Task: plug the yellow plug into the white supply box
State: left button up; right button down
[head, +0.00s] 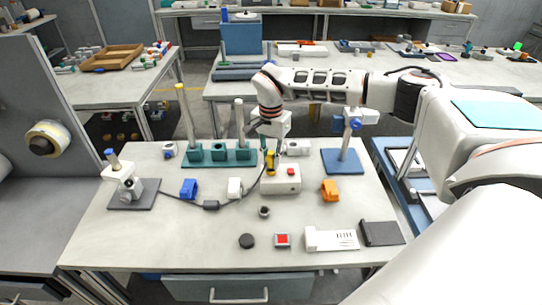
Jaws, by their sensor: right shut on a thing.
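The yellow plug (270,162) is in my right gripper (268,146), whose fingers point down and are shut on it. The plug is upright at the upper left part of the white supply box (281,184). I cannot tell whether it touches the box or is a little above it. The box has a red button on top, to the right of the plug. A dark cable (232,202) curves across the table to the plug from a white device (124,181) on a grey plate at the left. My left gripper is not in view.
A teal base with posts (207,155) stands behind the plug, and a blue stand (343,160) to the right. A blue block (188,188), a white block (235,187) and an orange block (330,191) lie around the box. The table's front left is clear.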

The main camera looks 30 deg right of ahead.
jog(key=shift+f, duration=0.45)
jog(key=c, duration=1.8)
grip_release()
jog(key=shift+r, duration=0.1)
notch_tip(320, 180, up, 12)
jog(key=shift+f, duration=0.1)
